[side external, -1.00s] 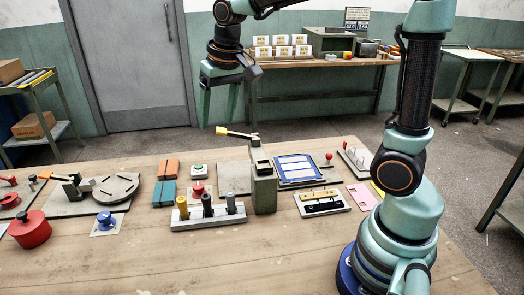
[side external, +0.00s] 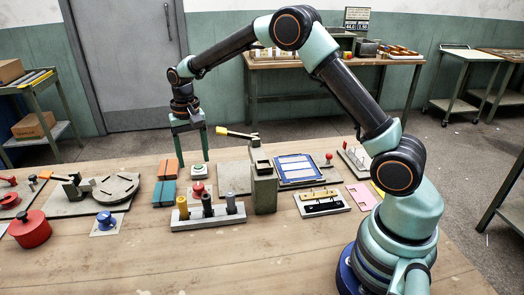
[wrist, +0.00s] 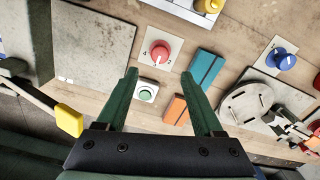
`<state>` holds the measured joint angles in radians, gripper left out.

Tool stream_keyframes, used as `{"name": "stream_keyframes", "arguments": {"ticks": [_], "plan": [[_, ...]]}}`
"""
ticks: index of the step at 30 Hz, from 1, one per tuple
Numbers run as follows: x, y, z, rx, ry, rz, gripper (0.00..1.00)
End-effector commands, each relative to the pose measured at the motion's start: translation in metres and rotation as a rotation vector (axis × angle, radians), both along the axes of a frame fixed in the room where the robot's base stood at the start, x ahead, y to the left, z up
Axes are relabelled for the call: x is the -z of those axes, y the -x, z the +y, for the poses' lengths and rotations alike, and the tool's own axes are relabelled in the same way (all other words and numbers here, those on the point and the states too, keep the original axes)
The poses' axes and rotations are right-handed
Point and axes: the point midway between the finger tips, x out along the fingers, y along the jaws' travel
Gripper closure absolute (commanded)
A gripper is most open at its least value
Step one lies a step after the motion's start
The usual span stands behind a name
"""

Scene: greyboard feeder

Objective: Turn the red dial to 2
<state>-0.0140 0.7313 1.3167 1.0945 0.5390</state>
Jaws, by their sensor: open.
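My gripper (side external: 193,163) hangs above the bench behind the dial, fingers pointing down, open and empty. In the wrist view my gripper (wrist: 159,72) has its fingertips on either side of the line to the dial, not touching it.
A green button (wrist: 147,92) in a white housing lies between my fingers in the wrist view. Orange (side external: 168,169) and teal (side external: 164,193) blocks stand left of the dial. The peg rack (side external: 208,221) stands in front.

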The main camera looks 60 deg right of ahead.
Motion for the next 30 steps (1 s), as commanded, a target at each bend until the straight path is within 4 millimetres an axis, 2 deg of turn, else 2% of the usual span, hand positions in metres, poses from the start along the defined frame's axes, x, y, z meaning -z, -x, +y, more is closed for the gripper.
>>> {"name": "stream_keyframes", "arguments": {"ticks": [6,12,18,26,27,29,30], "plan": [[0.044,0.001,0.000,-0.001,0.000,0.004,0.31],[0.073,0.001,0.000,-0.001,0.000,0.001,0.31],[0.086,0.000,0.000,-0.001,0.001,-0.001,0.31],[0.087,0.000,0.000,-0.001,0.000,-0.001,0.31],[0.087,0.000,0.000,-0.001,0.000,-0.001,0.35],[0.087,0.000,0.000,-0.001,0.000,-0.001,0.58],[0.087,0.000,0.000,-0.001,0.000,-0.001,0.74]]}}
